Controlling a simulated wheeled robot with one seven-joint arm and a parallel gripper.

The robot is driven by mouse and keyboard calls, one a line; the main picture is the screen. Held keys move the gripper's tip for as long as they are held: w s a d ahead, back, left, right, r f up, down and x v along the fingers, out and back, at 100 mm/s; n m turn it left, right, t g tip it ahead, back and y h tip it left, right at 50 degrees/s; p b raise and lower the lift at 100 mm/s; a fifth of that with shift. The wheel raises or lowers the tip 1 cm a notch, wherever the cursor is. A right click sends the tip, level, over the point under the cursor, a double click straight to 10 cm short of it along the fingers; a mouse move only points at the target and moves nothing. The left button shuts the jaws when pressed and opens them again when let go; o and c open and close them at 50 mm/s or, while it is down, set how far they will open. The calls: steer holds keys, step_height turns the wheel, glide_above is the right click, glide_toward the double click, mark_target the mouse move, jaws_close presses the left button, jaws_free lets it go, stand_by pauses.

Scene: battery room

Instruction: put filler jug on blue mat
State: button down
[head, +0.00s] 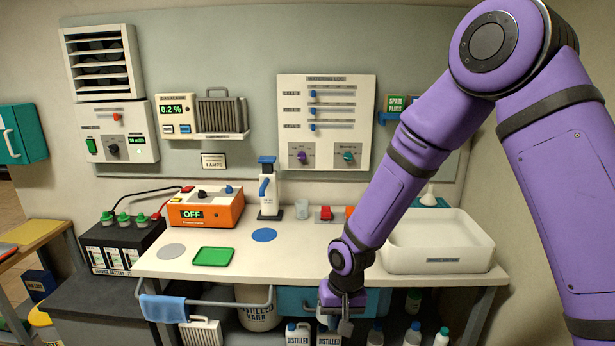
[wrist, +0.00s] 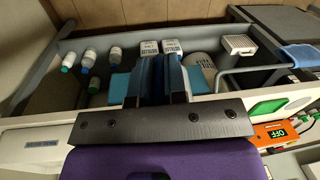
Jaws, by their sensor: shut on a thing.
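The blue mat (head: 264,235) is a bare round disc on the white worktop. A white vessel with a blue handle and top (head: 268,200), apparently the filler jug, stands upright behind it near the wall. My gripper (head: 345,318) is low at the worktop's front, to the right of the mat and away from the jug. In the wrist view my gripper (wrist: 160,78) is shut in front of a teal drawer front (wrist: 119,89), which also shows in the head view (head: 297,302). It appears to hold the drawer's handle; the grip itself is hidden by the fingers.
A grey disc (head: 171,251) and green mat (head: 213,257) lie left of the blue mat. An orange charger (head: 207,207) is behind them. A white basin (head: 437,240) is at the right. A grey rail (head: 225,303) with a blue towel (head: 165,309) runs along the front.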

steer(key=w+d+f, duration=0.2)
steer(key=w+d, duration=0.1)
steer(key=d, duration=0.5)
steer(key=w+d+f, duration=0.1)
steer(key=w+d, duration=0.2)
steer(key=d, duration=0.5)
steer(key=w+d+f+m, duration=0.1)
steer(key=w+d, duration=0.3)
steer(key=d, duration=0.4)
steer(key=shift+f, duration=0.8)
steer(key=shift+w+d, duration=0.1)
